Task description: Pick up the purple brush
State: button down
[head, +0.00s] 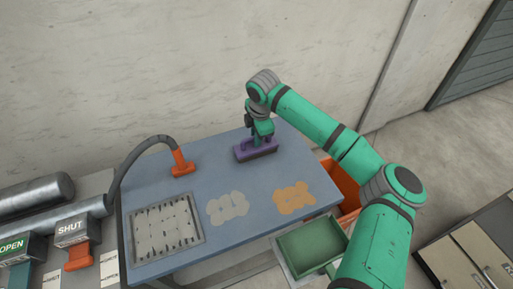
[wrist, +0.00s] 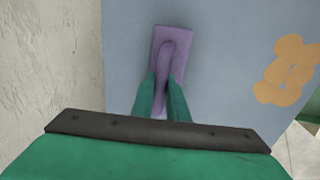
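The purple brush (head: 257,152) sits on the blue-grey table top, near its back edge, with its long block lying flat and a dark strip along its lower front side. My gripper (head: 260,137) is directly above it, reaching down to its handle. In the wrist view the brush (wrist: 171,38) shows its purple block and raised handle. The two green fingers of my gripper (wrist: 162,85) stand on either side of the handle. I cannot tell whether they press on it. The near end of the handle is partly hidden between the fingers.
An orange nozzle (head: 183,164) on a grey hose stands left of the brush. A framed grey panel (head: 201,243), a pale patch (head: 228,206) and an orange patch (head: 294,198) lie on the table (head: 160,195). A green tray (head: 312,246) is at the front right. The wall is close behind.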

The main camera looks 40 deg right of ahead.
jog(key=shift+r, duration=0.15)
jog(key=shift+r, duration=0.6)
jog(key=s+a+r, duration=0.3)
jog(key=s+r, duration=0.8)
jog(key=s, duration=0.2)
jog(key=shift+s+a+r, duration=0.15)
jog(key=shift+s+r, duration=0.15)
jog(key=shift+f, duration=0.1)
